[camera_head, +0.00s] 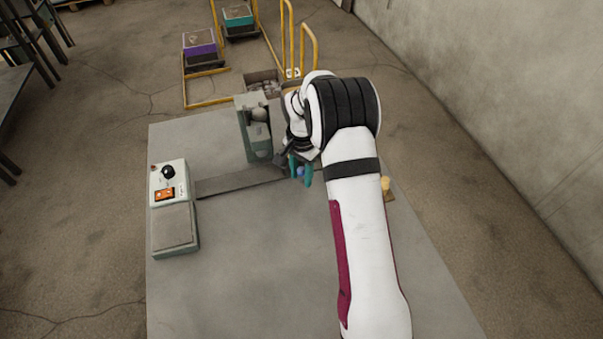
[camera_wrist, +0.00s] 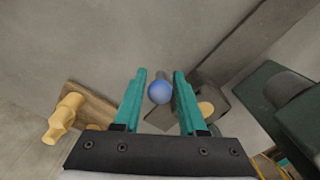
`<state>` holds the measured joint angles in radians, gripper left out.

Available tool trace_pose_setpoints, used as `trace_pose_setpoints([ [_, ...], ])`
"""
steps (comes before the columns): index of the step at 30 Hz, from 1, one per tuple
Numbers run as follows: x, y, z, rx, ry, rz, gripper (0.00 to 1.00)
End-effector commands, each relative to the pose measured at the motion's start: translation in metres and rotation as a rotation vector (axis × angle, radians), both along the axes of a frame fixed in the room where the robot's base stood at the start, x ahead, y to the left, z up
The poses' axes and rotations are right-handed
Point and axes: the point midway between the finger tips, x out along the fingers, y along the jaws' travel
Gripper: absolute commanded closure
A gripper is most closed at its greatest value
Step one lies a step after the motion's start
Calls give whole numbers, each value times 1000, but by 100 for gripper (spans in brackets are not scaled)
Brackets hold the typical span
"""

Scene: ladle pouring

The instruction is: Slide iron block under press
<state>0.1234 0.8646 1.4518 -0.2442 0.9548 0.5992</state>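My gripper (camera_wrist: 159,78) has two teal fingers, held apart on either side of a blue ball (camera_wrist: 159,92), with gaps on both sides. The ball also shows between the fingers in the head view (camera_head: 301,171). A dark grey blocky shape (camera_wrist: 187,116) lies behind the ball in the wrist view; I cannot tell whether it is the iron block or whether the ball is fixed to it. The press, a grey-green upright machine (camera_head: 253,140), stands just left of my gripper in the head view. It is partly in the wrist view's right side (camera_wrist: 285,103).
A dark flat strip (camera_head: 232,182) runs from the press area to a control box (camera_head: 168,190) with a black knob and orange display. A wooden piece (camera_wrist: 64,116) lies beside my gripper. The table's front (camera_head: 240,290) is clear. Yellow rails (camera_head: 208,102) stand beyond.

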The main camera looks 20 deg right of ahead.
Motion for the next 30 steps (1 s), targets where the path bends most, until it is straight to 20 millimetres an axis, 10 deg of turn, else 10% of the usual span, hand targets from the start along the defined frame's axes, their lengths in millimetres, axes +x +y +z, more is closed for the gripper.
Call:
trace_pose_setpoints([
  [6,0,0,0,0,0,0,100],
  [30,0,0,1,1,-1,0,100],
])
